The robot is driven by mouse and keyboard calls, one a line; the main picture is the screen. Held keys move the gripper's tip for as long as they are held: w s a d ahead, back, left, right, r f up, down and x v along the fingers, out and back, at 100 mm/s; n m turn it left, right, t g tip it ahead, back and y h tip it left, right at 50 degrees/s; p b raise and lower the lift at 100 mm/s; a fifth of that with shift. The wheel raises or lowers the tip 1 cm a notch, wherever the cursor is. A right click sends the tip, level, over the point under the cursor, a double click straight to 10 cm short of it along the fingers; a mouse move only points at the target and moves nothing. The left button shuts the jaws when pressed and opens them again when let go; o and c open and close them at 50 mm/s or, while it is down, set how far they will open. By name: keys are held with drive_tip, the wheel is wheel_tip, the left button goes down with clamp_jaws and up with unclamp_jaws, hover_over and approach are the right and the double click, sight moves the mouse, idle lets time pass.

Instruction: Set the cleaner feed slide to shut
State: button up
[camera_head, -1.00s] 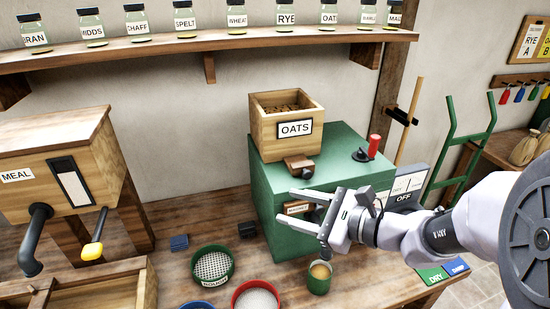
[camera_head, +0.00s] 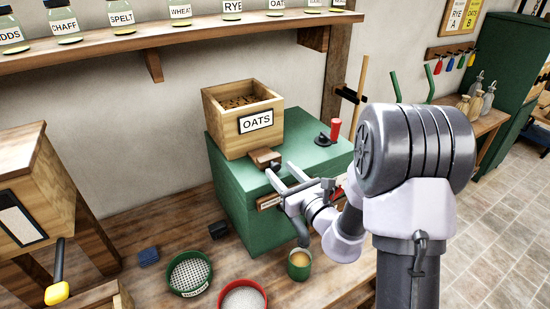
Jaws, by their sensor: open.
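The green cleaner (camera_head: 232,192) stands on the bench with a wooden OATS hopper (camera_head: 227,130) on top, holding dark grain. A small brown wooden block (camera_head: 265,159), which looks like the feed slide's grip, sticks out at the hopper's foot. My gripper (camera_head: 279,169) is open, its two fingers apart and pointing at the front of the cleaner, close to the block's lower right. I cannot tell whether a finger touches the block. The gripper partly hides a label plate on the cleaner's front. The slide's position marks are not visible.
A red-handled lever (camera_head: 335,130) stands on the cleaner's top. A green cup (camera_head: 299,268) of grain sits in front, below my gripper. A green sieve (camera_head: 189,273), a red-rimmed pan (camera_head: 243,296) and a blue block (camera_head: 149,256) lie on the bench. A jar shelf runs above.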

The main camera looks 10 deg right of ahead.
drive_tip(key=shift+w+a, duration=0.25)
drive_tip(key=shift+w, duration=0.15)
drive_tip(key=shift+r, duration=0.1)
drive_tip(key=shift+s, duration=0.15)
drive_tip(key=shift+c, duration=0.2)
clamp_jaws()
